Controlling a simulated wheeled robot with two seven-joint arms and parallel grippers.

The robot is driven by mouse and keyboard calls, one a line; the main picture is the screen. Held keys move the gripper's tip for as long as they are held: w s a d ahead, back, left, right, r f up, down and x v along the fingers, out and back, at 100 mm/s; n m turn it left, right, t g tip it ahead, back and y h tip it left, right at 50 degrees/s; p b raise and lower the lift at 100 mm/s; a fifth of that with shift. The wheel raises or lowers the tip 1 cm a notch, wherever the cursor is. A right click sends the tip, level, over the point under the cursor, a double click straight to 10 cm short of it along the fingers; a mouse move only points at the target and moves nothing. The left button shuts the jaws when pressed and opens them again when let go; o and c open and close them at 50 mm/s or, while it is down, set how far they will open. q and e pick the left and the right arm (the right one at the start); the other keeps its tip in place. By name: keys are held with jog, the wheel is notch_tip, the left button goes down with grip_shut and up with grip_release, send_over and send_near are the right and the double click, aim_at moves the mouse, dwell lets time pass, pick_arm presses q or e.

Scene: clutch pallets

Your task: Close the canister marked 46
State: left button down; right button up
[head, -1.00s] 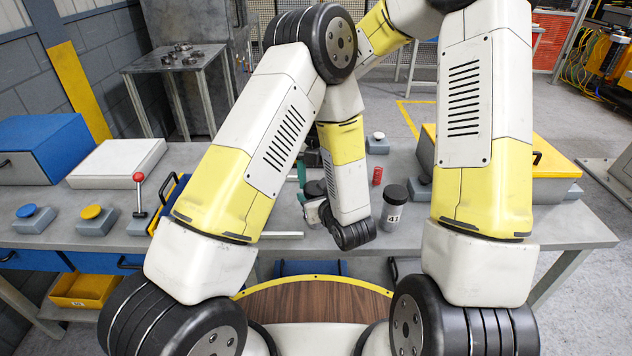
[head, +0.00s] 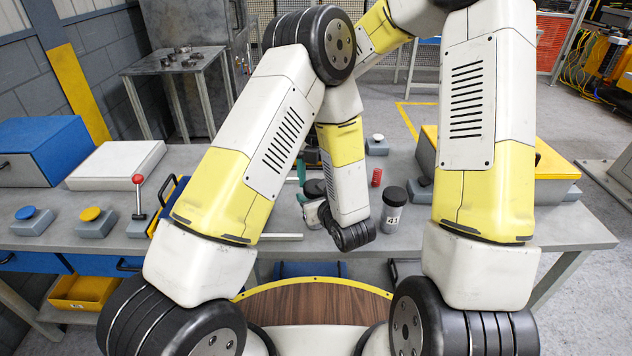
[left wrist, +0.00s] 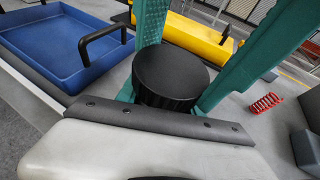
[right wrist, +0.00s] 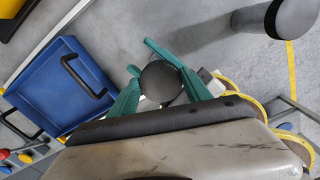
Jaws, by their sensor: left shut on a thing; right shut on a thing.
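The held canister (head: 314,214) is pale with a black lid (head: 315,187), partly hidden behind my arm in the head view; its number is not visible. In the left wrist view the ridged black lid (left wrist: 170,75) sits between green fingers that come down from above. My left gripper (left wrist: 165,100) is shut on the canister body, largely hidden below the lid. My right gripper (right wrist: 162,90) points down and is shut on the lid, whose round top (right wrist: 160,80) shows in the right wrist view. I cannot tell whether lid and body touch.
Another canister (head: 392,212), marked 41 with a black lid, stands to the right. A red spring (head: 376,177) lies behind it. A blue tray (left wrist: 45,60), button boxes (head: 95,225) and a yellow-topped box (head: 560,165) are also on the table. The front strip near canister 41 is clear.

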jog(key=shift+f, duration=0.9)
dwell(1.0)
jog(key=o, duration=1)
jog(key=shift+d, duration=0.1)
jog(key=shift+s+r, duration=0.1)
jog(key=shift+r, duration=2.05)
jog(key=c, duration=1.1)
jog(key=shift+r, duration=0.15)
